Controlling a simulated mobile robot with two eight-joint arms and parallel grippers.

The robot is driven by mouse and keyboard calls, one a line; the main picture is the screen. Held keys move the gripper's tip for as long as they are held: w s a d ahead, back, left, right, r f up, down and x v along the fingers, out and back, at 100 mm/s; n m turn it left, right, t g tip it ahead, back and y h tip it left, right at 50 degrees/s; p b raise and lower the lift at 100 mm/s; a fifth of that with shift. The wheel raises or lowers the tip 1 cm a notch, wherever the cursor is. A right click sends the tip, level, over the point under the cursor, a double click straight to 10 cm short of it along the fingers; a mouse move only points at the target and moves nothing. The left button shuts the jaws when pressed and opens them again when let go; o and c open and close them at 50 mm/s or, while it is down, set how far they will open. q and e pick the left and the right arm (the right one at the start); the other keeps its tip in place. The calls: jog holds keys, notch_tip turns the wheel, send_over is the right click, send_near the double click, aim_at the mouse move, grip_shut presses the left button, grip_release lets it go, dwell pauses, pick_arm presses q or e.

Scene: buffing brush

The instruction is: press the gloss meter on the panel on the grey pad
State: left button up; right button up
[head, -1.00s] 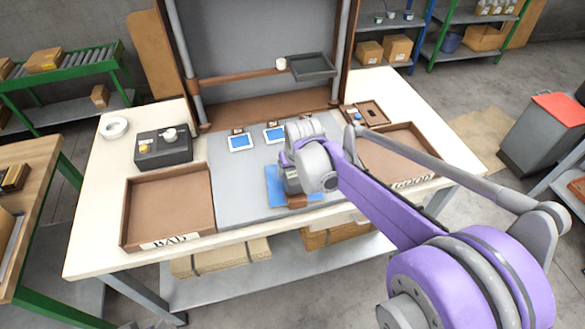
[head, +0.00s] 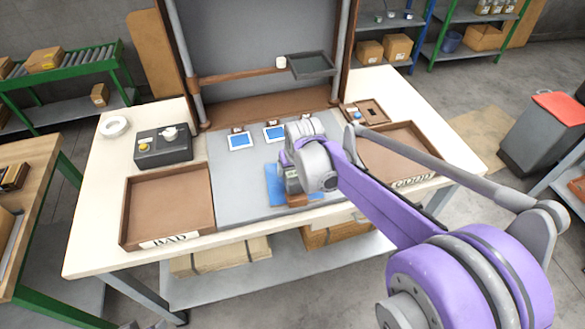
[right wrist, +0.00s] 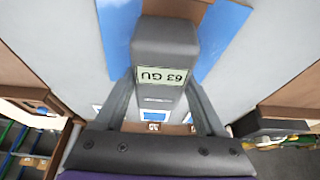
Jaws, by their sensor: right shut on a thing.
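The gloss meter (right wrist: 166,42) is a dark grey block with a display reading "63 GU", upside down in the right wrist view. My right gripper (right wrist: 163,80) is shut on it, one finger on each side. In the head view my right gripper (head: 292,182) is over the blue panel (head: 274,187), and my arm hides most of the meter. The panel also shows in the right wrist view (right wrist: 222,35), under the meter. It lies on the grey pad (head: 233,185). I cannot tell whether the meter touches the panel. My left gripper is not in view.
A brown tray labelled BAD (head: 170,243) is at the left, and another brown tray (head: 405,140) is at the right. A dark box with a yellow button (head: 163,152) and a white tape ring (head: 115,127) sit at the back left.

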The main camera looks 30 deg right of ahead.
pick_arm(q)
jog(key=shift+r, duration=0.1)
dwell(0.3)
pick_arm(e)
jog(key=shift+r+p, duration=2.05)
jog(key=shift+r, duration=1.45)
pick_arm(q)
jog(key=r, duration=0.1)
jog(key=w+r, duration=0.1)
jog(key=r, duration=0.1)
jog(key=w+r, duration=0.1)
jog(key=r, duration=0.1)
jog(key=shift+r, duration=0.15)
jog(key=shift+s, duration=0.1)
